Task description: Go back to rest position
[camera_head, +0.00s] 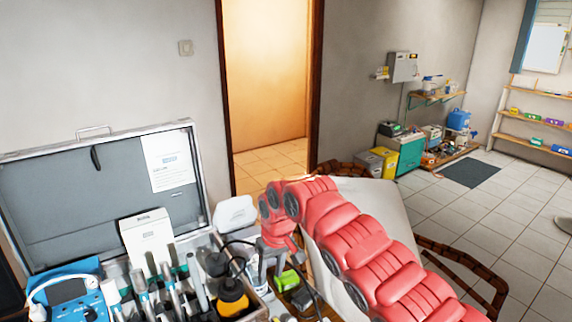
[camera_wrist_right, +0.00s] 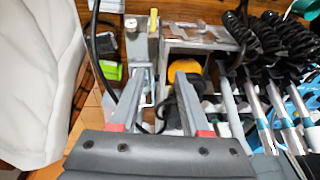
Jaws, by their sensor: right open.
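My right arm (camera_head: 365,250) is red and reaches in from the lower right across the head view. My right gripper (camera_head: 268,272) points down at the right edge of an open dental case (camera_head: 60,215). In the right wrist view the gripper (camera_wrist_right: 162,82) has its two grey fingers apart, with nothing held between them. My left gripper is not in view.
The case holds a blue unit (camera_head: 70,298), a white box (camera_head: 147,240) and several handpieces. A green item (camera_head: 287,280) lies beside the gripper. A dark cable (camera_wrist_right: 92,50) runs close by.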

